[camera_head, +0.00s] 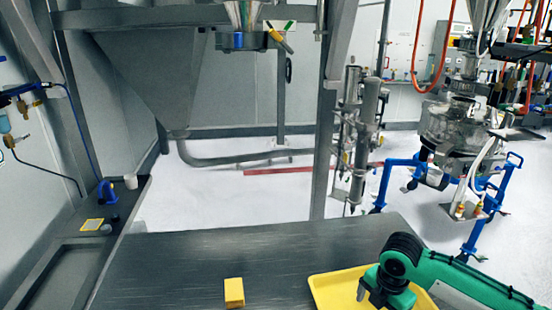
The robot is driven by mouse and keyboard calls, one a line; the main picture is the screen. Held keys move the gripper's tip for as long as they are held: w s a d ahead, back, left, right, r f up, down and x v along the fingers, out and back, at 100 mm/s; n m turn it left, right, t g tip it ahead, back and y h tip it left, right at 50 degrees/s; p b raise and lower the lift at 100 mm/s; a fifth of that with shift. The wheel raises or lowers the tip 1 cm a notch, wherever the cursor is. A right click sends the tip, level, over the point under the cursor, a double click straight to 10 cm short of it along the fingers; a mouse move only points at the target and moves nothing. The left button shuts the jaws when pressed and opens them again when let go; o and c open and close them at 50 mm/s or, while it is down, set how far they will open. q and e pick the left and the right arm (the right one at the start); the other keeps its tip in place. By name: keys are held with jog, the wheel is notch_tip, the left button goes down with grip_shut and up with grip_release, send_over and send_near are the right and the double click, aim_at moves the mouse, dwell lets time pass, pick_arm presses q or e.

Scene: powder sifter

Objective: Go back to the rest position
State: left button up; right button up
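My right gripper (370,298) comes in from the right on a green arm. It points down over the yellow tray (322,283) at the front right of the dark table. Its fingertips are small and partly cut off by the bottom edge, so I cannot tell whether they are open or shut. My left gripper is not in view. A yellow block (234,292) stands on the table to the left of the tray, apart from both tray and gripper.
The dark table (200,262) is bare around the block. A side bench (125,210) with a white cup (131,182) and small items is at left. Beyond the table stand a steel post (322,150), a hopper (165,75) and a steel machine on a blue frame (460,125).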

jog(key=shift+m+y, duration=0.4)
jog(key=shift+m, duration=0.1)
jog(key=a+f, duration=0.1)
jog(key=s+a+f, duration=0.1)
jog(key=f, duration=0.1)
jog(key=shift+a+f, duration=0.1)
jog(key=shift+a, duration=0.25)
jog(key=s+a+f+m+t+y, duration=0.3)
jog(key=s+a+f+m, duration=0.1)
jog(key=s+a+m, duration=0.5)
jog(key=s+d+f+m+h, duration=0.3)
jog(key=s+d+m+h, duration=0.1)
jog(key=s+d+m, duration=0.85)
notch_tip(320, 180, down, 32)
jog(key=s+a+g, duration=0.1)
jog(key=s+a, duration=0.1)
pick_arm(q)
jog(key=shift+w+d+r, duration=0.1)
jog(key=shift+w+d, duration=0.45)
pick_arm(e)
jog(key=s+d+f, duration=0.1)
jog(key=s+f, duration=0.8)
jog(key=s+d+f+g, duration=0.1)
jog(key=s+d+f, duration=0.1)
jog(key=s+f, duration=0.7)
jog(key=shift+s+d+f, duration=0.2)
jog(key=shift+s+d, duration=0.05)
jog(key=shift+s, duration=0.1)
